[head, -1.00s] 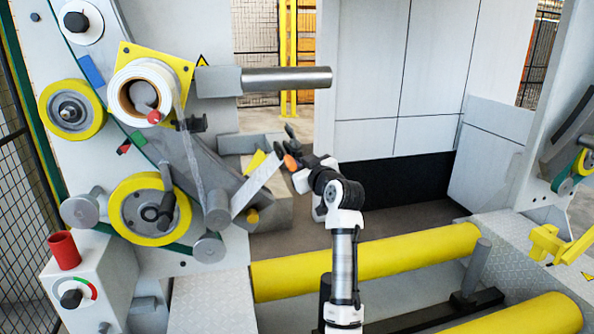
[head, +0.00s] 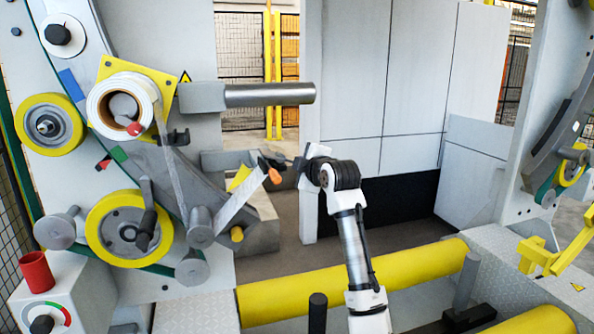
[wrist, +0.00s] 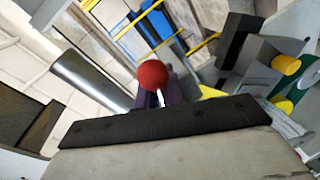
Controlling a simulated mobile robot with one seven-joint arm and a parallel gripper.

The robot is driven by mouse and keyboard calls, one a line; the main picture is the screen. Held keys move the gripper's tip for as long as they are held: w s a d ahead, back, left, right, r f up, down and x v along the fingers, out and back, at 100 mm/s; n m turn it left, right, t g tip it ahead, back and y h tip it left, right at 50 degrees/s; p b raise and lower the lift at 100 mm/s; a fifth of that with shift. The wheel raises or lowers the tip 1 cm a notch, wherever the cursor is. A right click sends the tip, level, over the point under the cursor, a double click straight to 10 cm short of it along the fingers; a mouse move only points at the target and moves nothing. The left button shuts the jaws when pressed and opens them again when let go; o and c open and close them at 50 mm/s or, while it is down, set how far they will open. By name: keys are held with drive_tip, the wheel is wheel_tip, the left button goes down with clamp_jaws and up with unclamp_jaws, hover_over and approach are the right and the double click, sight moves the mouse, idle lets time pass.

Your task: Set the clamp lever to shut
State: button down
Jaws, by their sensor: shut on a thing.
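In the wrist view a red ball knob (wrist: 153,74) on a thin pale stem sits close against the dark fingers of my gripper (wrist: 172,88). I take it for the clamp lever's knob. In the head view my gripper (head: 272,162) is small, beyond the arm's bend, beside the top of a pale slanted strip. An orange piece (head: 273,177) shows just under the fingers. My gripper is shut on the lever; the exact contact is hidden. Another red ball (head: 135,129) sits in front of the white film roll (head: 110,90).
A steel bar (head: 270,94) sticks out above my gripper. Yellow rollers (head: 128,230) and grey rollers stand at the left. A yellow bar (head: 350,278) runs below the arm. A red cup (head: 36,272) is at lower left. A pale panel wall (head: 350,80) stands behind.

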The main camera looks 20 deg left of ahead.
drive_tip(key=shift+w+d+r+n+t+h+p, duration=0.15)
drive_tip(key=shift+r+n+h, duration=0.1)
drive_tip(key=shift+r+n, duration=0.4)
drive_tip(key=shift+s+d+r+n+t+h+p, duration=0.15)
drive_tip(key=shift+r+n+h, duration=0.15)
drive_tip(key=shift+n, duration=0.65)
drive_tip(key=shift+w+a+r, duration=0.1)
drive_tip(key=c, duration=1.5)
unclamp_jaws()
drive_tip(key=b+v, duration=0.4)
drive_tip(key=v, duration=0.9)
drive_tip(key=shift+s+d, duration=0.25)
drive_tip(key=shift+s, duration=0.05)
